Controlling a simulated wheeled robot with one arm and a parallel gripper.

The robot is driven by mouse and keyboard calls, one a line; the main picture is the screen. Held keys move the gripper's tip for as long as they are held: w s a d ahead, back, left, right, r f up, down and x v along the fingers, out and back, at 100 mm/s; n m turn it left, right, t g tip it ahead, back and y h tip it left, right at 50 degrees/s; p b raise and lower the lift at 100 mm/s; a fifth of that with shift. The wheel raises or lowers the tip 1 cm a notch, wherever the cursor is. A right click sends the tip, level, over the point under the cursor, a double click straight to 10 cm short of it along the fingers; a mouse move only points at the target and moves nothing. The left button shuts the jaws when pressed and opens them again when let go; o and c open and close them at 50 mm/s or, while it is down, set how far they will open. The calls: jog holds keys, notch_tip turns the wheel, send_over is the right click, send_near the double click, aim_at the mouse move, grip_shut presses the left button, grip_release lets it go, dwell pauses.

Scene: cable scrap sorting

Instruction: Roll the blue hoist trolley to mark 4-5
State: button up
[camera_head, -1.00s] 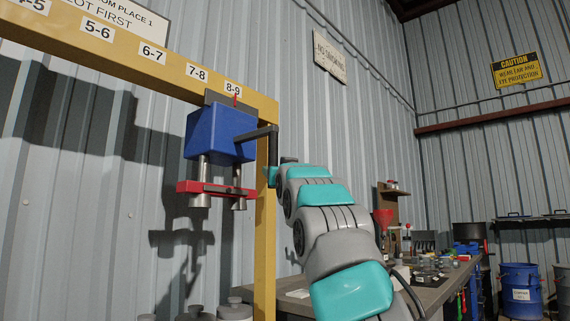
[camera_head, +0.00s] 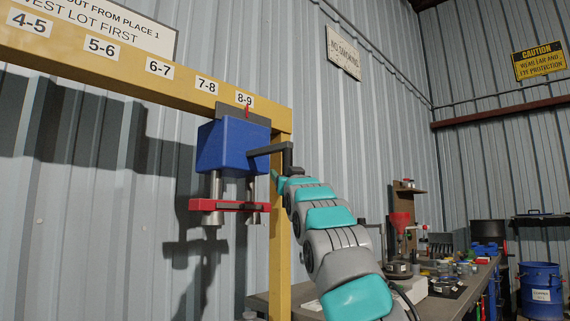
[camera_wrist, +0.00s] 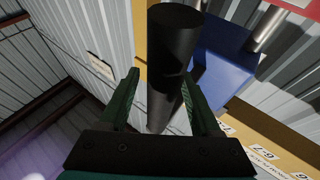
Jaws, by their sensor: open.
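The blue hoist trolley (camera_head: 232,147) hangs from the yellow beam (camera_head: 140,80), with its red pointer (camera_head: 247,110) at the 8-9 label (camera_head: 245,99). The 4-5 label (camera_head: 32,23) is at the far left of the beam. A dark bent handle (camera_head: 272,149) sticks out from the trolley's right side. My gripper (camera_head: 277,178) is just below the handle's outer end, its fingers small and partly hidden in the head view. In the wrist view, my open gripper (camera_wrist: 162,88) has green fingers either side of the dark handle (camera_wrist: 172,50); contact is unclear. The blue trolley (camera_wrist: 225,65) is to the right.
Under the trolley hangs a red crossbar (camera_head: 230,205) with metal cylinders. A yellow post (camera_head: 281,250) stands right behind the trolley and gripper. A cluttered workbench (camera_head: 455,305) is at lower right, with a blue drum (camera_head: 541,280) beyond. The beam is clear left of the trolley.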

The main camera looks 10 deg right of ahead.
jog(key=shift+w+a+r, duration=0.1)
jog(key=shift+w+r, duration=0.05)
jog(key=shift+w, duration=0.2)
grip_shut()
dwell(0.4)
dwell(0.9)
